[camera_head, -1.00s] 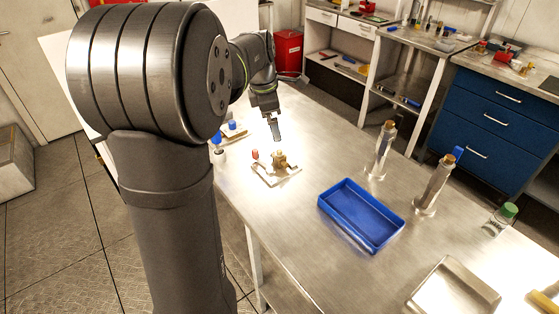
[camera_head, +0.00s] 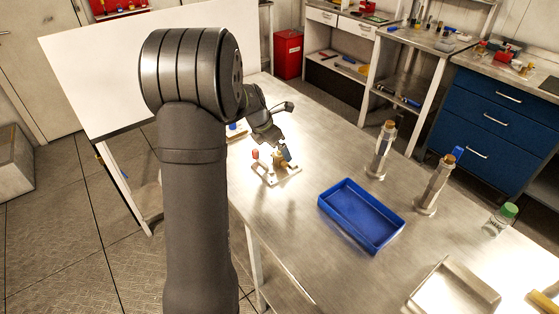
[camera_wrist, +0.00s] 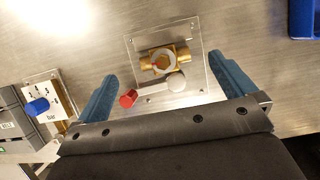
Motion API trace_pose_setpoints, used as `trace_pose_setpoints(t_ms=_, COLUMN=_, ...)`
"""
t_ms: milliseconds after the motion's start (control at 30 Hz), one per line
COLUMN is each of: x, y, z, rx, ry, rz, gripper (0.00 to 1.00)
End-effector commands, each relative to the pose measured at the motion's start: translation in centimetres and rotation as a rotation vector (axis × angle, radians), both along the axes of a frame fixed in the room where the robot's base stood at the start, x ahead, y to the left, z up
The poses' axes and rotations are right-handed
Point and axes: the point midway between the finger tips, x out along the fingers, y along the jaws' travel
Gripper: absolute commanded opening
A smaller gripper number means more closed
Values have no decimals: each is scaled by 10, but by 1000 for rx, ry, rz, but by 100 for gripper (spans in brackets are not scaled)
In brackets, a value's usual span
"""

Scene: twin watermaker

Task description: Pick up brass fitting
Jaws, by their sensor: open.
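The brass fitting (camera_wrist: 165,60) sits on a clear square plate (camera_wrist: 195,85) in the wrist view, with a lever that has a red end (camera_wrist: 128,98) beside it. In the head view the brass fitting (camera_head: 278,158) is partly hidden by my gripper (camera_head: 285,152). In the wrist view my gripper (camera_wrist: 167,90) is open, with its blue fingers left and right of the plate. The fitting lies between the lines of the two fingers and a little beyond their tips. No contact between fingers and fitting shows.
A blue tray (camera_head: 361,232) lies on the metal table (camera_head: 300,215), right of the fitting. Two upright metal cylinders (camera_head: 380,155) stand behind it. A metal tray (camera_head: 440,298) is at the front right. A small panel with a blue knob (camera_wrist: 38,106) is left of the fitting.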

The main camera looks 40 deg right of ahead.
Motion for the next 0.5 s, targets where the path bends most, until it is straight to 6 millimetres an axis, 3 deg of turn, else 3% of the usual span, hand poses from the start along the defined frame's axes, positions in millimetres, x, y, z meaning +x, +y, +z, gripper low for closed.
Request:
trace_pose_setpoints(t_ms=167, x=-1, y=-3, z=-8, rx=0, ry=0, rz=0, gripper=100)
trace_pose_setpoints(t_ms=500, x=-5, y=-16, z=-51, rx=1, ry=0, rz=-1, gripper=100)
